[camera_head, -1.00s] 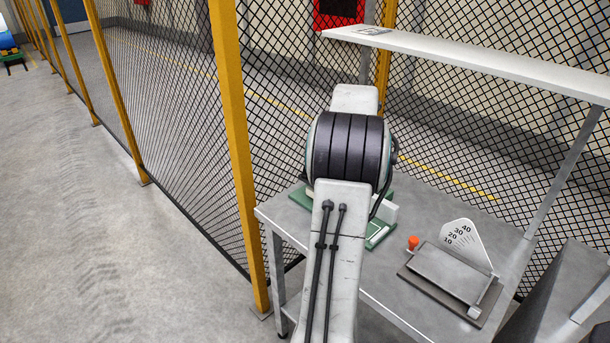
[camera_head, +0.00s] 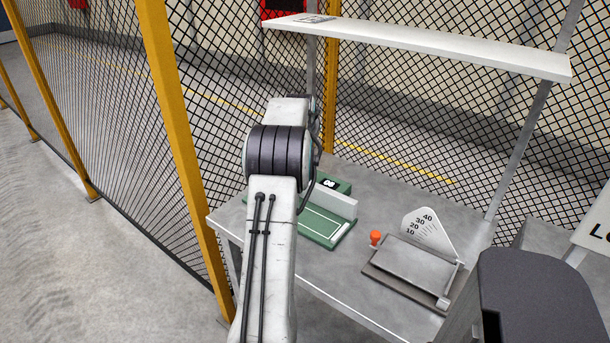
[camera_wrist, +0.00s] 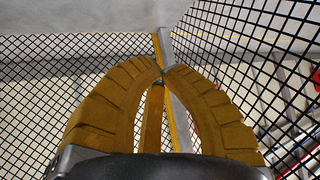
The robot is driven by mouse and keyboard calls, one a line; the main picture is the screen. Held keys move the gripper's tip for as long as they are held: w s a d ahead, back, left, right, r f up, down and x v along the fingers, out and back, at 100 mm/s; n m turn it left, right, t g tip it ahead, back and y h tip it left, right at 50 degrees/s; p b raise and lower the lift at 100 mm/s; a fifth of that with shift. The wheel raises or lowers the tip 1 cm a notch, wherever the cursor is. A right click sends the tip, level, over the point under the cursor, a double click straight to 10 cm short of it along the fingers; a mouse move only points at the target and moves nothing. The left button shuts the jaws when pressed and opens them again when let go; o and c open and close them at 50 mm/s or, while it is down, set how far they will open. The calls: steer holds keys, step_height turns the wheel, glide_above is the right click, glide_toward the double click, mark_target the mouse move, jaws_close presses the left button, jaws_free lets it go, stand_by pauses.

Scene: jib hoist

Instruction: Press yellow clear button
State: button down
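No yellow button shows clearly in either view. A green device (camera_head: 322,236) with a white block and a small dark display marked with white sits on the grey bench (camera_head: 357,291) in the head view, partly hidden by my arm. My gripper (camera_wrist: 163,76) shows in the wrist view. Its two tan fingers curve inward and meet at the tips, with nothing visible between them. In the head view the gripper is hidden behind my arm. The wrist view shows wire mesh and posts beyond the fingertips, with no bench item near them.
A grey plate device (camera_head: 418,268) with an orange knob (camera_head: 375,237) and a white numbered dial (camera_head: 428,231) sits right of the green device. A white shelf (camera_head: 430,47) spans above the bench. Yellow-posted mesh fence (camera_head: 180,150) stands left and behind. A dark rounded object (camera_head: 535,290) fills the lower right.

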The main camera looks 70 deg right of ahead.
steer(key=shift+f, duration=0.1)
step_height(320, 180, down, 9)
steer(key=b, duration=0.7)
steer(key=shift+r, duration=0.2)
steer(key=c, duration=1.9)
jaws_free()
steer(key=shift+c, duration=0.2)
steer(key=shift+f+b, duration=0.25)
steer(key=shift+b, duration=0.2)
jaws_close()
steer(key=shift+f, duration=0.15)
